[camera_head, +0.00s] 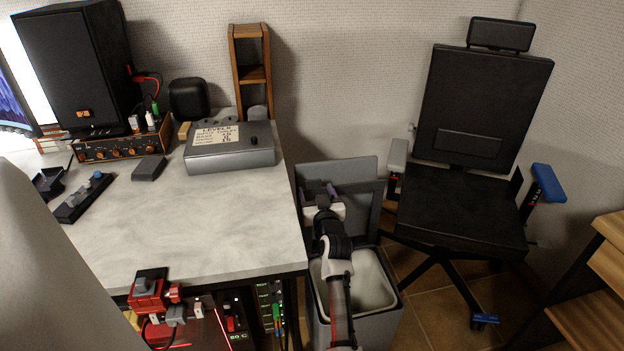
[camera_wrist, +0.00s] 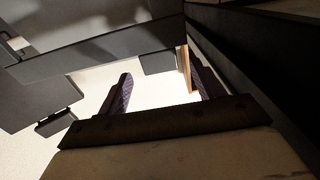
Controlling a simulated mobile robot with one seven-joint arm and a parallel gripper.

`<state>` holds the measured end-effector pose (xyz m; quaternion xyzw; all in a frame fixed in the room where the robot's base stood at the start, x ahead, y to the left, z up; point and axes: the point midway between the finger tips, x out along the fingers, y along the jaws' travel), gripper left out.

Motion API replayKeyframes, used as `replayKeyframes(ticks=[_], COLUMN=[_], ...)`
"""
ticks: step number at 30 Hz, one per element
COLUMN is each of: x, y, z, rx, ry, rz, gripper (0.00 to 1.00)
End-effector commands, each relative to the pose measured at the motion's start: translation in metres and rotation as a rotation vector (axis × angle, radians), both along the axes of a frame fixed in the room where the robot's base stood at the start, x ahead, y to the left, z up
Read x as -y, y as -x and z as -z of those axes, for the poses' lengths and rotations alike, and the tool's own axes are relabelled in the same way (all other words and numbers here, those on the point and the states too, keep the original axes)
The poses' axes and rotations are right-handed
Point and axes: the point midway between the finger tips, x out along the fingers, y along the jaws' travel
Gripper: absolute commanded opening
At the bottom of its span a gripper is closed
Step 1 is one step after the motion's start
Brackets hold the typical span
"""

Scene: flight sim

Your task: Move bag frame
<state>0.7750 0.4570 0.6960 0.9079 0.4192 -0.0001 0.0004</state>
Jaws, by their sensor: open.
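A grey bin (camera_head: 388,322) stands on the floor between the desk and the chair, with its grey lid (camera_head: 357,172) raised at the back. A pale liner (camera_head: 375,282) shows inside, within the rim. I cannot make out a separate bag frame; it may be the dark edge around the liner, partly hidden by my arm. My gripper (camera_head: 318,193) is in front of the raised lid, above the bin's opening. In the wrist view my gripper (camera_wrist: 162,90) has its two purple fingers wide apart, with nothing between them. A dark-edged grey panel (camera_wrist: 100,52) crosses beyond the fingers, perhaps the lid.
The marble-topped desk (camera_head: 190,220) is close on the left, holding a speaker (camera_head: 75,65) and a grey box (camera_head: 230,155). A black office chair (camera_head: 460,205) stands right of the bin. Wooden steps or shelves (camera_head: 595,300) are at the lower right.

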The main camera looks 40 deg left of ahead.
Motion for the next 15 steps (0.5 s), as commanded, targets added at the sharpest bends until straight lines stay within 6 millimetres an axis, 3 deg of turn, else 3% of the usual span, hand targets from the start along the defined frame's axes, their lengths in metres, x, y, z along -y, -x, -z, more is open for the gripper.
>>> replayKeyframes(ticks=[6,15], x=[-0.029,-0.047], y=[-0.025,-0.041], z=[-0.002,-0.001], rx=[-0.001,0.001], ry=[-0.001,-0.001], rz=[0.0,0.001], gripper=[0.67,0.67])
